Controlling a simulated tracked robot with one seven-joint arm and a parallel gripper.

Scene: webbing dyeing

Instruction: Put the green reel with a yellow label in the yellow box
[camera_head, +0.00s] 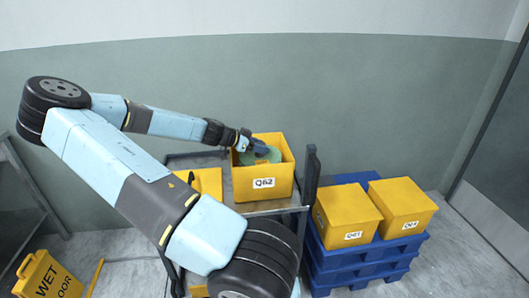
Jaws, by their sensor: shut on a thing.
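The green reel (272,156) shows at the opening of the yellow box (263,184) marked Q62. The box stands on the top of a cart, and its front wall hides what is lower inside. My gripper (259,147) reaches in from the left over the box's rim and is shut on the green reel. I cannot make out a yellow label on the reel, and I cannot tell whether the reel touches the box floor.
Another yellow container (208,182) stands on the cart left of the box, partly behind my arm. Two yellow boxes (345,219) (406,206) sit on stacked blue pallets (365,265) at right. A yellow wet-floor sign (46,276) stands at the lower left.

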